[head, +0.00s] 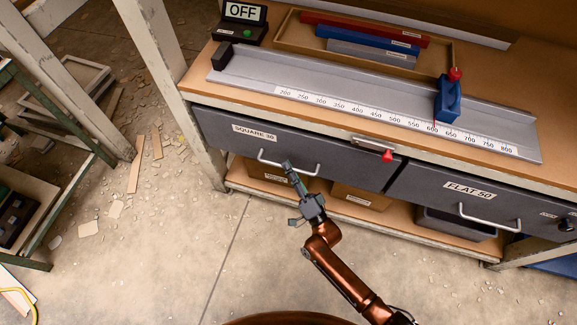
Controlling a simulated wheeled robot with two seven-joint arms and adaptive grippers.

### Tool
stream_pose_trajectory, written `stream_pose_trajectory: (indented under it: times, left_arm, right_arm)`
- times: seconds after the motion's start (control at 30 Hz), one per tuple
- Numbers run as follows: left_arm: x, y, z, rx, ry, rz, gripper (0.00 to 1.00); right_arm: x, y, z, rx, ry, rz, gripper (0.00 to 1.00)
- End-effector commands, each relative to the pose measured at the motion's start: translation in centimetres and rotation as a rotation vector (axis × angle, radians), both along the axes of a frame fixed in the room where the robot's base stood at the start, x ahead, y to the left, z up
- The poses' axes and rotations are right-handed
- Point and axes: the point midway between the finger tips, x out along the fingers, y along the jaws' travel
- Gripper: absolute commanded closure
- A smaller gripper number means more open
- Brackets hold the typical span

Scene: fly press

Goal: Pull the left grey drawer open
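The left grey drawer (225,140), labelled "SQUARE 30", sits under the bench top, and its front looks about flush with the bench edge. Its pale bar handle (267,161) runs across the middle of the front. My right gripper (287,165) is at this handle, with its fingertips overlapping the bar near its middle. The fingers look close together from this angle, and I cannot tell whether they grip the bar. My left gripper is not in view.
A red-tipped latch (387,156) is at the drawer's upper right. The right grey drawer (430,187), labelled "FLAT 50", is beside it. A bench leg (160,50) stands left. Boxes (360,197) sit on the lower shelf. The floor in front is mostly clear.

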Motion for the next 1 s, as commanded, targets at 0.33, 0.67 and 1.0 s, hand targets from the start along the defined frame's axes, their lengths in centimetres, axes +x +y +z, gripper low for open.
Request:
stream_pose_trajectory:
  times: [0.33,0.67,1.0]
  left_arm:
    - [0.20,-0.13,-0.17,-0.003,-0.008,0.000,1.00]
    - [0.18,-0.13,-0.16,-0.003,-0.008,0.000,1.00]
    - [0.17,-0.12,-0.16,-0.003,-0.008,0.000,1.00]
  right_arm:
    - [0.31,0.21,0.21,-0.001,0.000,0.000,0.85]
    - [0.28,0.19,0.16,-0.001,0.000,0.000,1.00]
    - [0.27,0.17,0.11,-0.001,0.000,-0.001,1.00]
